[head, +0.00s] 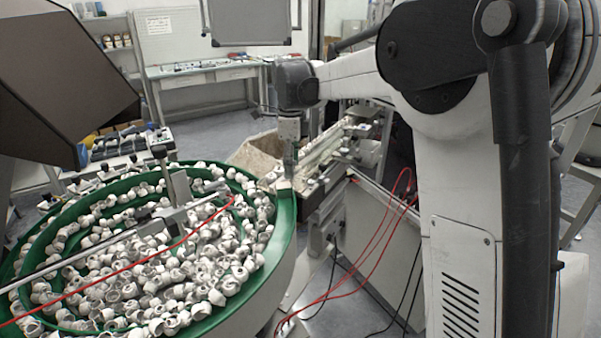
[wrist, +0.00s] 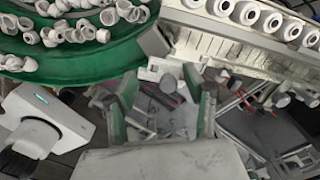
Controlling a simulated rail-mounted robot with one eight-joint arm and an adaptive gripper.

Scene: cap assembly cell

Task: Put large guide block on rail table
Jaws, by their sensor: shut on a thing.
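My gripper (head: 289,160) hangs fingers down between the green feeder bowl and the rail table (head: 325,165). In the wrist view, the two fingers of my gripper (wrist: 161,80) stand apart, with a small pale block, the large guide block (wrist: 164,69), between their tips. It also shows as a pale block (head: 284,186) under the fingers in the head view, by the near end of the rail. It is small in both views, and I cannot tell whether it touches the table. The rail table runs across the upper right of the wrist view (wrist: 228,46).
The green feeder bowl (head: 286,235), full of white caps, stands close on the left. White ring parts (wrist: 248,14) line the rail in the wrist view. Red cables (head: 385,235) hang in front of the grey cabinet (head: 370,225). A workbench (head: 205,73) stands at the back.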

